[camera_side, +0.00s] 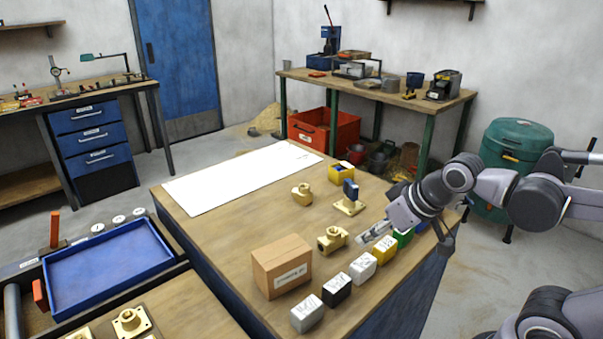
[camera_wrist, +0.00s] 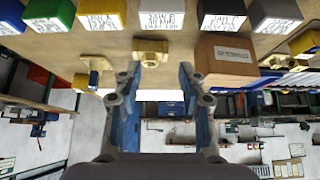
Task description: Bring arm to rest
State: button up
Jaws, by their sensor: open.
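My gripper (camera_side: 374,232) is at the right side of the wooden worktable, low over the row of blocks. In the wrist view its two fingers (camera_wrist: 158,82) are apart, with nothing seen between them. A brass fitting (camera_side: 332,240) lies on the table just left of the gripper; it also shows beyond the fingertips in the wrist view (camera_wrist: 151,47). Another brass part (camera_side: 302,194) sits further back. A brass piece with a blue top (camera_side: 349,200) stands upright on a square flange; it also shows in the wrist view (camera_wrist: 92,75).
Several coloured blocks, including a yellow one (camera_side: 384,250) and a black one (camera_side: 337,290), line the right edge. A white sheet (camera_side: 240,178) lies flat at the back left. A blue tray (camera_side: 62,295) is at the lower left.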

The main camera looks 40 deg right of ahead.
jog(key=shift+s+a+f, duration=0.35)
jog(key=shift+s+f, duration=0.15)
jog(key=shift+s, duration=0.05)
